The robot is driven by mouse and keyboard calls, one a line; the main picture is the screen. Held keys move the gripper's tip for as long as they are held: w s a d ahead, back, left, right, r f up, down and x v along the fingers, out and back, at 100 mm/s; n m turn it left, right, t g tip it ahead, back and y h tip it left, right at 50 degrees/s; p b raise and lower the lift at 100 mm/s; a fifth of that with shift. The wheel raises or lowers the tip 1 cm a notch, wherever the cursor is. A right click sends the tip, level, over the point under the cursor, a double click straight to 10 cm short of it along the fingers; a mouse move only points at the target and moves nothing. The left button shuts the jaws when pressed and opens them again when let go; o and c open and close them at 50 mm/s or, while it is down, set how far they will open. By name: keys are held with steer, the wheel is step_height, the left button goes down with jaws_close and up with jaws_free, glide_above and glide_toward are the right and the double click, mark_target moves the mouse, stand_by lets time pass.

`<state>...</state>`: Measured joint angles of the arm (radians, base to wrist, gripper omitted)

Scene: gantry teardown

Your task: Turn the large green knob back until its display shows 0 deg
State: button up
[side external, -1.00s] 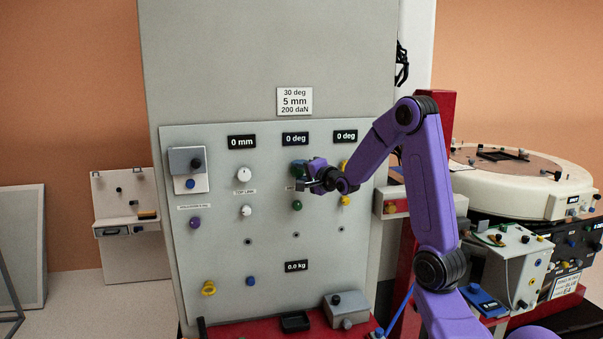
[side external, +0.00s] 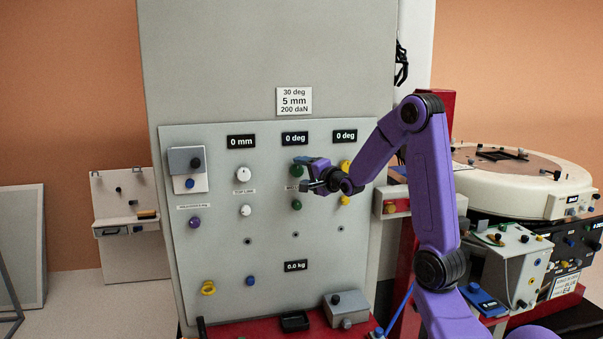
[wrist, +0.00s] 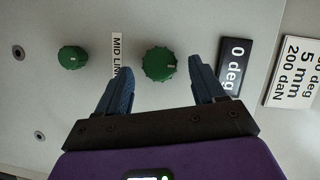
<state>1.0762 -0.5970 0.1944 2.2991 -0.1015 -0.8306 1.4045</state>
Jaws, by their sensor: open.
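The large green knob (wrist: 160,64) sits on the grey panel, between the two blue fingertips of my gripper (wrist: 162,80) in the wrist view. The fingers are open, with a gap on each side of the knob. In the side external view the large green knob (side external: 298,168) is partly hidden behind my gripper (side external: 308,179), which is just off the panel. The display above the knob (side external: 295,139) reads 0 deg, and it also reads 0 deg in the wrist view (wrist: 234,66). A smaller green knob (side external: 297,205) sits below it.
White knobs (side external: 243,174) lie to the left and yellow knobs (side external: 345,165) to the right. The other displays read 0 mm (side external: 241,142), 0 deg (side external: 345,136) and 0.0 kg (side external: 296,266). A grey box (side external: 346,309) stands at the panel's foot.

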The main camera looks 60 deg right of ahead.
steer(key=shift+v, duration=2.95)
steer(key=s+a+f+n+g+y, duration=0.2)
steer(key=a+f+n+g+y, duration=0.25)
steer(key=a+n, duration=0.65)
steer(key=s+a+f+n+g+y, duration=0.1)
steer(key=a+f+n+g+y, duration=0.3)
steer(key=a, duration=1.3)
steer(key=s+a+f+n+g+y, duration=0.1)
steer(key=s+a+f+n+g, duration=0.2)
steer(key=s+a+n, duration=0.6)
steer(key=s+d+n+g+h, duration=0.2)
steer(key=s+n+g, duration=0.2)
steer(key=s+n, duration=0.4)
steer(key=s, duration=0.6)
steer(key=shift+s+n, duration=0.2)
steer(key=shift+n, duration=0.1)
steer(key=shift+d+f+h, duration=0.1)
steer(key=shift+h, duration=0.15)
